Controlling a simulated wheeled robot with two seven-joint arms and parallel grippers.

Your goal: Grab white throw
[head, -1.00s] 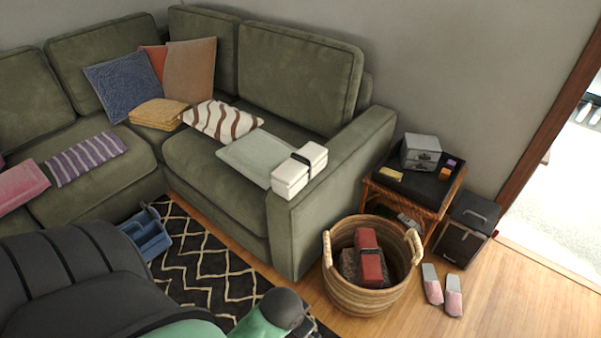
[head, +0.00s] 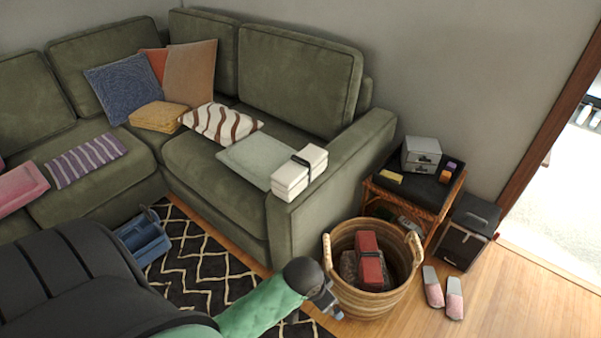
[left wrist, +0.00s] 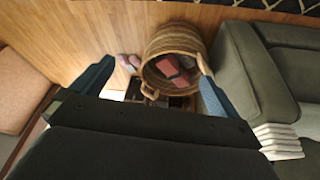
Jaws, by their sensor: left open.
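My left gripper (head: 327,301) is at the end of the green arm, in front of the armrest and beside the basket, below and apart from the throw. In the left wrist view its two blue fingers (left wrist: 155,68) are spread wide with nothing held between them. My right gripper is not in view.
A wicker basket (head: 342,294) holding a red strapped bundle (head: 370,265) stands right of the armrest. A side table (head: 437,201), a black box (head: 467,232) and slippers (head: 433,287) are farther right. A grey-green folded cloth (head: 256,158) lies beside the throw.

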